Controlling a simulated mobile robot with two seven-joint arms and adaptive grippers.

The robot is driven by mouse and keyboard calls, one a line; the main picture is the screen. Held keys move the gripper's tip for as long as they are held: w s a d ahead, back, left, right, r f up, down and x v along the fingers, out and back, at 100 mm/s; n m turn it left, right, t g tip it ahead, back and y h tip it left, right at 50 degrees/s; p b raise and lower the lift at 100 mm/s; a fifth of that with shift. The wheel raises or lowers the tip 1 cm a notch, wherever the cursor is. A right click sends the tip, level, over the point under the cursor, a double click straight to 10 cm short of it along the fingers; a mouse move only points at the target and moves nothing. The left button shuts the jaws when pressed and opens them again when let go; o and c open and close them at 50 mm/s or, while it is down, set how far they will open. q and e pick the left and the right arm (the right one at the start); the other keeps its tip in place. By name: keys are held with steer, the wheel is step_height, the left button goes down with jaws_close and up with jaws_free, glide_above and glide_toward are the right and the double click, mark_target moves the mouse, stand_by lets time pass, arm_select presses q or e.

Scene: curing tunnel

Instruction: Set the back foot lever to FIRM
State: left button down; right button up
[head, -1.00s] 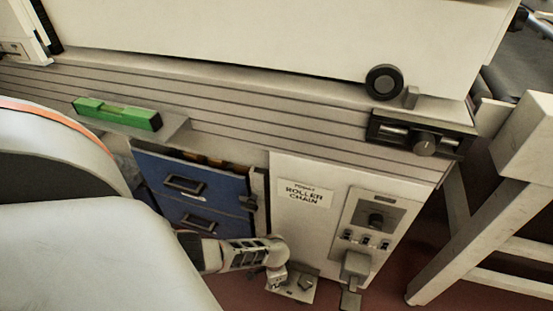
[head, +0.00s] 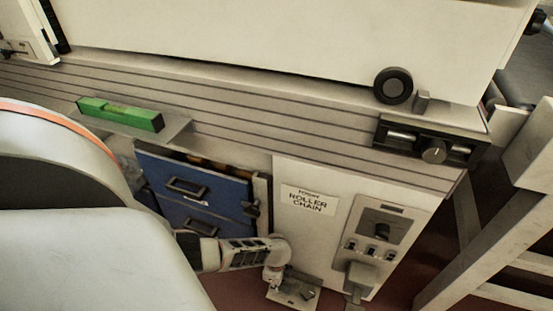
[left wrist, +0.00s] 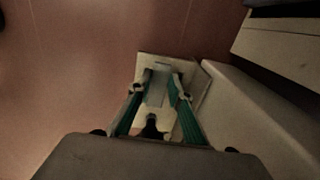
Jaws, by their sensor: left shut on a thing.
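My left gripper (left wrist: 161,76) reaches down low beside the cabinet, with its green-sided fingers on both sides of a pale grey lever piece (left wrist: 158,88). It is shut on this piece, over a light base plate (left wrist: 144,66) near the floor. A dark round part (left wrist: 151,126) shows between the fingers, closer to the camera. In the head view the base plate (head: 300,293) sits at the foot of the white panel, and my left wrist partly hides it. The FIRM marking is not readable. My right gripper is not in view.
A grey pedal-like part (head: 359,279) stands right of the plate, below a switch panel (head: 377,232). A green level (head: 120,114) lies on a shelf. A pale frame leg (head: 485,255) stands at the right.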

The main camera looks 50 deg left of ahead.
arm_select(q)
steer(key=shift+s+f, duration=0.1)
steer(key=shift+s, duration=0.05)
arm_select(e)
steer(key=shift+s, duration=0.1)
arm_select(q)
steer(key=c, duration=1.9)
jaws_free()
steer(key=shift+o, duration=0.3)
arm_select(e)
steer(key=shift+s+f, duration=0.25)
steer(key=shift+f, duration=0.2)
arm_select(q)
step_height(320, 180, up, 12)
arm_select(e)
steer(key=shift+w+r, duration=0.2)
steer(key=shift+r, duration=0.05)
